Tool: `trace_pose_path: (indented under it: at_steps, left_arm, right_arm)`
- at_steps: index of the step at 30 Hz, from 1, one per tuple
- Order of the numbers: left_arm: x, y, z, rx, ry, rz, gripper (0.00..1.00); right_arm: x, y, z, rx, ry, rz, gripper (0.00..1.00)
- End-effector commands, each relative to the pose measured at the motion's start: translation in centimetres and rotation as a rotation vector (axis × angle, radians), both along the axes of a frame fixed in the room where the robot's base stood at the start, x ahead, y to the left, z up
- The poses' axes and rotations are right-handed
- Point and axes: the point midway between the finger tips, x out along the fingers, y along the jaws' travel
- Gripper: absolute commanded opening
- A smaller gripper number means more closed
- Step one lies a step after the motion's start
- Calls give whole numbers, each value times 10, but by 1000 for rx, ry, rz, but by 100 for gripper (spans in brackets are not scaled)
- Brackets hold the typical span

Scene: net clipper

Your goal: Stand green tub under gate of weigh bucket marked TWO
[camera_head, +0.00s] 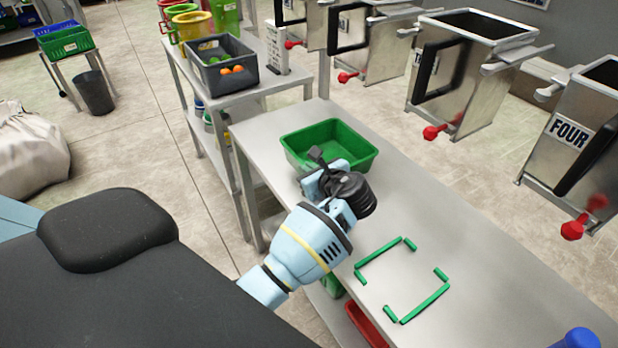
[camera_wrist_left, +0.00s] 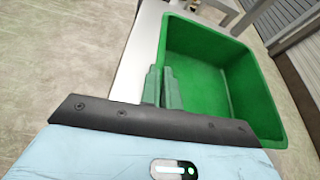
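The green tub (camera_head: 350,133) is on the metal bench, open at the top and empty. My left gripper (camera_head: 318,160) is at its near left wall in the head view. In the left wrist view the two fingers (camera_wrist_left: 162,88) straddle the wall of the tub (camera_wrist_left: 215,75), closed closely on it. Several metal weigh buckets hang in a row over the bench's far side. The rightmost reads FOUR (camera_head: 568,132). The labels on the second bucket from left (camera_head: 383,52) and the third (camera_head: 470,85) are partly hidden behind black handles. My right gripper is not seen.
Green strips (camera_head: 375,254) mark a rectangle on the bench, which is clear between it and the tub. A grey crate (camera_head: 225,78) with orange items stands on a side table. A blue object (camera_head: 577,338) is at the front right. Red knobs (camera_head: 435,131) hang below the buckets.

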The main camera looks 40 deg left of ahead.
Motion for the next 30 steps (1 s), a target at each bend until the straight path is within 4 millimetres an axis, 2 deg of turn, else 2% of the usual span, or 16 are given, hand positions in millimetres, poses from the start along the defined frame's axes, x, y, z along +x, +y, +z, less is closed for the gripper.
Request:
trace_pose_path:
  at_steps: [3, 6, 17, 23, 30]
  left_arm:
    - [-1, 0, -20, 1, 7, -1, 0]
    - [-1, 0, -30, 0, 6, 0, 0]
    - [0, -1, -31, 1, 2, -1, 0]
    - [-1, -1, -32, 0, 3, 0, 25]
    - [-1, -1, -32, 0, 3, 0, 25]
  right_arm:
    - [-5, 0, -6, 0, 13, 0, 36]
    - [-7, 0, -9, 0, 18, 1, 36]
    - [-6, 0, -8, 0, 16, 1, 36]
    - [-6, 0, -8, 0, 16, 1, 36]
    - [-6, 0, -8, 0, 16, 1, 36]
